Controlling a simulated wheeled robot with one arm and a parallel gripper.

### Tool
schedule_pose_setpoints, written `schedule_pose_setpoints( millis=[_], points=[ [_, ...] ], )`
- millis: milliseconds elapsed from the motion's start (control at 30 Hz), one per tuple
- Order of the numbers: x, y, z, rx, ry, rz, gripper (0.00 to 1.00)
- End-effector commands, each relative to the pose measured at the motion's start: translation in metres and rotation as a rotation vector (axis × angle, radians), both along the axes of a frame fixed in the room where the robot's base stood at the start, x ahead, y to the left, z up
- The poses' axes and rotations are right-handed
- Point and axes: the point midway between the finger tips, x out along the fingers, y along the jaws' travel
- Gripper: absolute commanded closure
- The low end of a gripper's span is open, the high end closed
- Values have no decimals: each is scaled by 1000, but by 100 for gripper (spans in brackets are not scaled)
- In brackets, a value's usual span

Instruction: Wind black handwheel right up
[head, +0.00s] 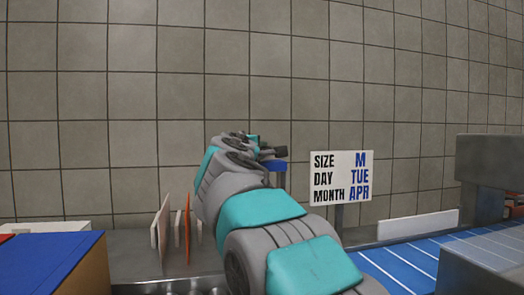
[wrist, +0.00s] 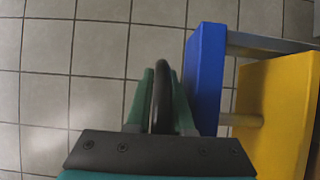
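The black handwheel (wrist: 162,88) shows in the wrist view as a dark curved rim, seen nearly edge-on. My gripper (wrist: 162,80) has one green finger on each side of this rim. The rim fills the gap between the fingers, and they look closed on it. A blue block (wrist: 206,65) stands just right of the right finger. In the head view my arm hides most of the wheel and my fingers. Only a small dark part and a blue piece (head: 274,166) show past my wrist. How far the wheel is turned cannot be told.
A yellow body (wrist: 280,105) stands right of the blue block. A sign (head: 341,177) reading SIZE M, DAY TUE, MONTH APR stands right of my arm, above a blue belt (head: 400,265). Upright thin panels (head: 162,230) and a blue-topped box (head: 45,262) are at left. A tiled wall is behind.

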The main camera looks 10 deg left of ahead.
Motion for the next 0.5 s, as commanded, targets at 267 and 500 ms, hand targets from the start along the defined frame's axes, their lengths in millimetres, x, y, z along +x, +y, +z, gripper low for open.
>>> schedule_pose_setpoints(
  millis=[267, 500],
  points=[
    [0, 0, -1, 0, 1, 0, 100],
    [0, 0, -1, 0, 1, 4, 100]
  ],
)
